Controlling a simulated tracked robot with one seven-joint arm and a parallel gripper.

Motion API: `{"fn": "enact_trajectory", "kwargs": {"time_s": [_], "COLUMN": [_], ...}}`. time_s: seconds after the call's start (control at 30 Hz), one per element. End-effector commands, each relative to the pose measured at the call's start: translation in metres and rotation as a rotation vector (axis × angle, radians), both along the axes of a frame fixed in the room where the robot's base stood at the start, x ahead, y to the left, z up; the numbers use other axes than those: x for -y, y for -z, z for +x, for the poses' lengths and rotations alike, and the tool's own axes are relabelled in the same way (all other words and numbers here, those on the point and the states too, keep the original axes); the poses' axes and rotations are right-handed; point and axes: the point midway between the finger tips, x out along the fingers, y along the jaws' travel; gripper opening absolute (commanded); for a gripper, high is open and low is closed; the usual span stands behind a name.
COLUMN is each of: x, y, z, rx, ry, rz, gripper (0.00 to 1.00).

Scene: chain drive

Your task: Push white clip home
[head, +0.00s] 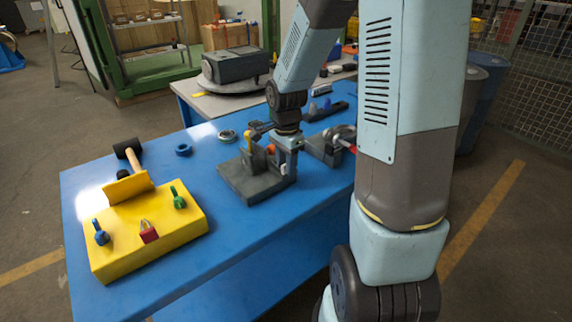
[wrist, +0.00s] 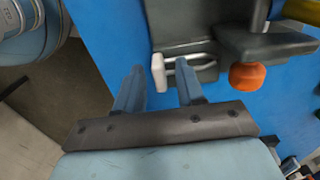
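The white clip (wrist: 158,73) shows in the wrist view as a small pale upright piece at the left end of bright metal rods (wrist: 182,64) on a grey block (wrist: 203,66). My gripper (wrist: 159,68) has its two blue fingers spread apart. In the picture the clip lies between the fingertips, closer to the left one; I cannot tell whether either finger touches it. In the head view my gripper (head: 287,143) points down at the dark fixture (head: 250,183) on the blue bench. The clip cannot be made out there.
An orange knob (wrist: 247,76) sits right of the fingers, under a dark plate (wrist: 265,42). On the blue bench (head: 225,233) stand a yellow block (head: 165,243) with small handles and a padlock, a mallet (head: 133,165), and a grey clamp (head: 328,147). The bench's front edge is close.

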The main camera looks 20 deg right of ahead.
Motion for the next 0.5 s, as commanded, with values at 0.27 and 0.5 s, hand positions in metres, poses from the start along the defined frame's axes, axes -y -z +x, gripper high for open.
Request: {"fn": "enact_trajectory", "kwargs": {"time_s": [0.27,0.5], "x": [0.0,0.0003], "y": [0.0058,0.0056], "z": [-0.0001,0.0], "rx": [0.0,0.0], "ry": [0.001,0.001], "rz": [0.0,0.0], "gripper": [0.38,0.28]}}
